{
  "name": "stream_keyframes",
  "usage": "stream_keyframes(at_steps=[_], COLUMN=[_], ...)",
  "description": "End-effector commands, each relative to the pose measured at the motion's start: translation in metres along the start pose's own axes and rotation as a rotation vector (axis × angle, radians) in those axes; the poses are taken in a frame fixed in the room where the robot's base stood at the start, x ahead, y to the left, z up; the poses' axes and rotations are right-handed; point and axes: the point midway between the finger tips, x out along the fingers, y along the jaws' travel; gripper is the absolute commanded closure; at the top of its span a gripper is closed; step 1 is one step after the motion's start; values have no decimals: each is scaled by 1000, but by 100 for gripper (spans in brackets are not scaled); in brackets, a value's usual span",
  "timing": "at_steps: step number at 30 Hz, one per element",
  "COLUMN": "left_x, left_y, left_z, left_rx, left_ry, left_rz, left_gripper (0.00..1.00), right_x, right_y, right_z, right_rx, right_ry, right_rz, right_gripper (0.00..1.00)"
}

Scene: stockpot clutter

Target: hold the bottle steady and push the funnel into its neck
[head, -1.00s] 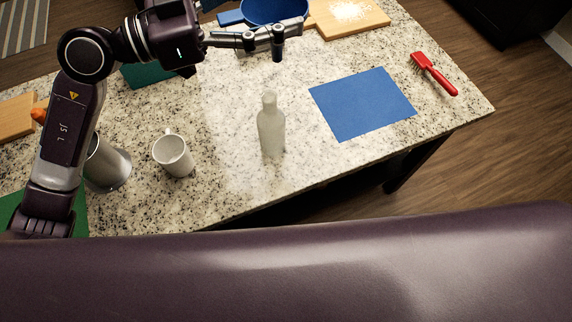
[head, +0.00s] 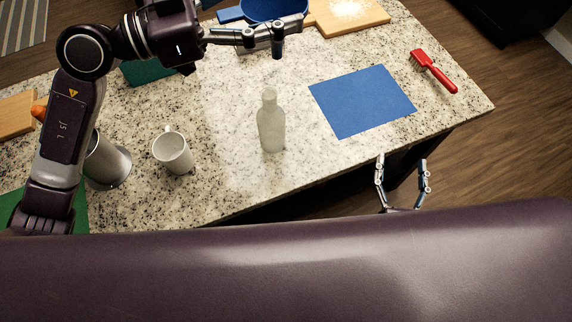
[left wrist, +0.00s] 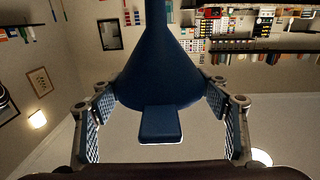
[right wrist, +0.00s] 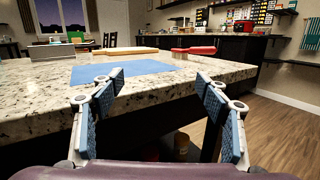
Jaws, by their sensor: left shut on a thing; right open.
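A whitish, translucent bottle (head: 271,128) stands upright on the speckled counter in the head view. My left gripper (head: 277,38) is at the top of the head view, behind the bottle and apart from it. It is shut on a blue funnel (head: 275,9), which is partly cut off by the frame edge. In the left wrist view the funnel (left wrist: 158,75) sits between the two fingers, its tab toward the wrist. My right gripper (head: 402,182) is open and empty beyond the counter's front edge, right of the bottle. The right wrist view shows both its fingers (right wrist: 160,92) apart.
A white mug (head: 173,153) and a metal cup (head: 107,163) stand left of the bottle. A blue mat (head: 362,102) lies to its right, with a red brush (head: 434,72) beyond. A wooden board (head: 350,18) lies at the back. The counter (head: 225,110) around the bottle is clear.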

Motion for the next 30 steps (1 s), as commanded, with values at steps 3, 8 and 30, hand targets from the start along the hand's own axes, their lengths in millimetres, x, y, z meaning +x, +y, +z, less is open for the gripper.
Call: stream_keyframes(at_steps=[3, 8, 30], left_x=[0, 0, 0], left_y=[0, 0, 0], left_z=[0, 0, 0], left_rx=[0, 0, 0], left_ry=[0, 0, 1], left_rz=[0, 0, 0], left_gripper=[51, 51, 51], right_x=[-9, -21, -31], right_y=[76, 164, 298], right_z=[-3, 16, 52], right_rx=[34, 43, -23], right_ry=[72, 102, 109], right_rz=[103, 255, 441], right_gripper=[31, 31, 31])
